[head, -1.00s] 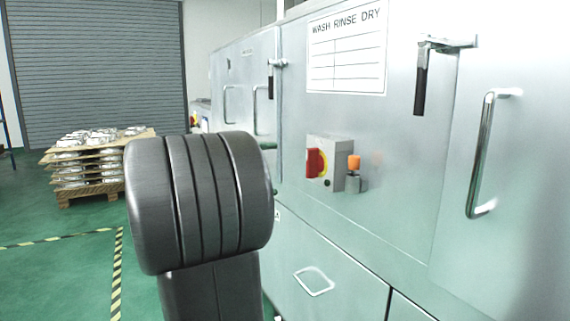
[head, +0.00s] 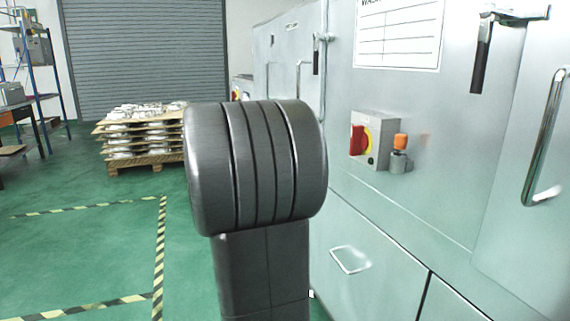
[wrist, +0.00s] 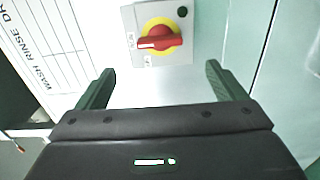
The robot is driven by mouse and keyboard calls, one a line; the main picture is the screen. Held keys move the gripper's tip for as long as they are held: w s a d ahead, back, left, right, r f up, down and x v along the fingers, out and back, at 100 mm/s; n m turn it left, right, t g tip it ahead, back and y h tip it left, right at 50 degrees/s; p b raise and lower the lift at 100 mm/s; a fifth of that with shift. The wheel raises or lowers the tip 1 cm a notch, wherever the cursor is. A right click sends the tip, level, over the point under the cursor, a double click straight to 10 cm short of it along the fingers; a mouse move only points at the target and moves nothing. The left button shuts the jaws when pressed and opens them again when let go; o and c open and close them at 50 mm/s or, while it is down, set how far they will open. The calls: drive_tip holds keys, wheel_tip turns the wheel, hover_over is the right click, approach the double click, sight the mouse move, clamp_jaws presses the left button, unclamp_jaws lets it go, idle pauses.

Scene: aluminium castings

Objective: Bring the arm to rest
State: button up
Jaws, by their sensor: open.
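My gripper (wrist: 156,85) shows in the wrist view with its two dark green fingers spread wide apart and nothing between them. Beyond the fingers is the front of the washing machine, with a grey switch box and its red rotary handle on a yellow disc (wrist: 160,38). The gap between fingertips and panel is hard to judge. In the head view a dark, ribbed part of my own arm stands in the middle and hides part of the machine; my gripper does not show there.
The steel washing machine (head: 385,225) fills the right side, with a switch box (head: 374,140), an orange-topped knob (head: 400,150) and handles. A pallet of castings (head: 140,140) stands back left by a grey shutter (head: 145,55). Green floor with striped tape (head: 160,250) is open at left.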

sight(351, 141)
drive_tip(key=b+x, duration=0.2)
drive_tip(key=x, duration=0.9)
drive_tip(key=shift+d, duration=0.1)
